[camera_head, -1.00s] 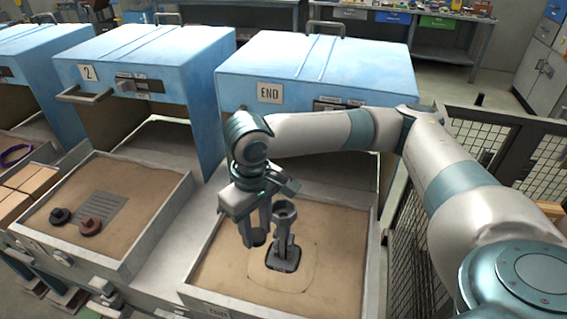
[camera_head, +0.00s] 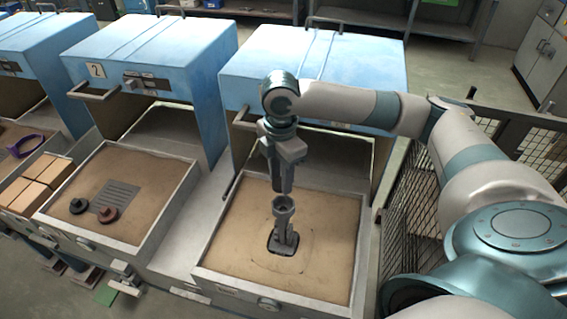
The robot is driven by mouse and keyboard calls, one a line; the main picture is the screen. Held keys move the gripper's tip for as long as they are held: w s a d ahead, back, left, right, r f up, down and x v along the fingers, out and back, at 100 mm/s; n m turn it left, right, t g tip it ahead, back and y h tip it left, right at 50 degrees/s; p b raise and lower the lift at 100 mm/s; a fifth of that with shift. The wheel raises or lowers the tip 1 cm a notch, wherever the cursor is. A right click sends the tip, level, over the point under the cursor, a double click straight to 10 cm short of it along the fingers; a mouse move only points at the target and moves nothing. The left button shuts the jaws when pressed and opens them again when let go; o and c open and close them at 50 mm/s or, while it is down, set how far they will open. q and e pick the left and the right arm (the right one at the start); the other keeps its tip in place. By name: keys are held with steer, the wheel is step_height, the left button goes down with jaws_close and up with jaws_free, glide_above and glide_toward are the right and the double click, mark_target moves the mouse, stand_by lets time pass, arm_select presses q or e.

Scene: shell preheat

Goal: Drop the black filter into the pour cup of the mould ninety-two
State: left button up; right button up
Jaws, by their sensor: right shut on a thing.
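The mould's grey pour cup (camera_head: 284,203) stands upright on a stem in the sand bed (camera_head: 240,247) of the right-hand station. A dark plate opening shows at its foot. My right gripper (camera_head: 282,188) points down just above the cup, its fingers shut on a small dark thing, which I take for the black filter. The filter hardly shows between the fingertips now. I cannot tell whether the fingertips touch the cup's rim. No number ninety-two is readable. My left gripper is out of view.
A black knobbed piece (camera_head: 78,206) and a red-brown one (camera_head: 109,215) lie by a grey grate (camera_head: 117,195) in station 2's bed. Blue hoods (camera_head: 320,70) stand behind. A mesh fence (camera_head: 410,225) is close on the right.

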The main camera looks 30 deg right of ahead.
mark_target(284, 209)
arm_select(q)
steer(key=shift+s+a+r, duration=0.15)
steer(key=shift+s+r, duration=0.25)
arm_select(e)
steer(key=shift+w+d+r+n, duration=0.1)
steer(key=shift+d+r+n, duration=0.2)
steer(key=shift+d+n, duration=0.25)
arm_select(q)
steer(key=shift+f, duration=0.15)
arm_select(e)
steer(key=shift+a+f, duration=0.1)
